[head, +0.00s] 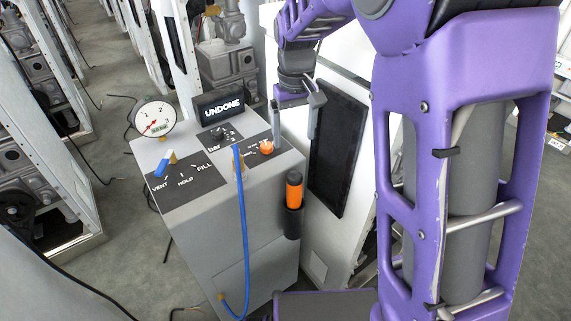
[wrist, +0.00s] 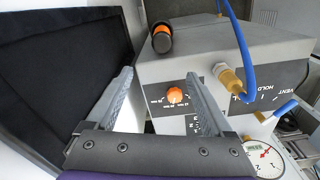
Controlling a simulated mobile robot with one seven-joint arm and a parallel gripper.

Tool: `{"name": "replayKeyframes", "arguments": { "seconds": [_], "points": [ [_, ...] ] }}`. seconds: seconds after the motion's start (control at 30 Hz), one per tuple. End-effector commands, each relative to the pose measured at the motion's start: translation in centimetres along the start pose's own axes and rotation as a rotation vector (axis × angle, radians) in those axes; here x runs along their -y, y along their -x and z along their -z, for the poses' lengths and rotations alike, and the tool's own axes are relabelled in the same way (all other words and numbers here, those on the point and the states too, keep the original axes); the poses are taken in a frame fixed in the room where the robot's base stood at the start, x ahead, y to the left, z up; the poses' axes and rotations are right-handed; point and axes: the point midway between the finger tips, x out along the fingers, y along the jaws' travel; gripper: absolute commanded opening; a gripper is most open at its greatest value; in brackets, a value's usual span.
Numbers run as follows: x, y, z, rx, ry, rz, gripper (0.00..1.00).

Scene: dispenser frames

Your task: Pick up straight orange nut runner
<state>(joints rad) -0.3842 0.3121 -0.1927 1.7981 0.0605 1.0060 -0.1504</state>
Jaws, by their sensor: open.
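The straight orange nut runner (head: 294,192) stands upright in a black holder (head: 292,222) on the right side of the grey cabinet. Its orange body and black top end show, and its lower part is hidden in the holder. In the wrist view the nut runner (wrist: 162,30) is at the top middle, beyond the fingertips. My gripper (head: 294,141) is open and empty, pointing down near the cabinet's back right edge, above and behind the nut runner. Both fingers of my gripper (wrist: 160,76) show in the wrist view, apart from the tool.
The grey cabinet (head: 215,232) carries a gauge (head: 155,118), an UNDONE display (head: 221,107), an orange knob (head: 267,147) and a blue-handled valve (head: 165,163). A blue hose (head: 243,220) hangs down its front. A dark panel (head: 337,150) stands close on the right.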

Motion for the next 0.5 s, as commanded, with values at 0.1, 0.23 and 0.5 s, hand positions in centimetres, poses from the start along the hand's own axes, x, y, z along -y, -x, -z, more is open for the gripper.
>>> {"name": "replayKeyframes", "arguments": {
  "seconds": [0.1,0.23,0.5],
  "points": [
    [0.1,-1.5,-0.7,0.027,0.007,0.01,0.86],
    [0.2,-3.4,-0.9,0.036,0.01,0.012,0.86],
    [0.3,-9.3,-1.2,0.036,0.01,0.012,0.86]
  ]
}}
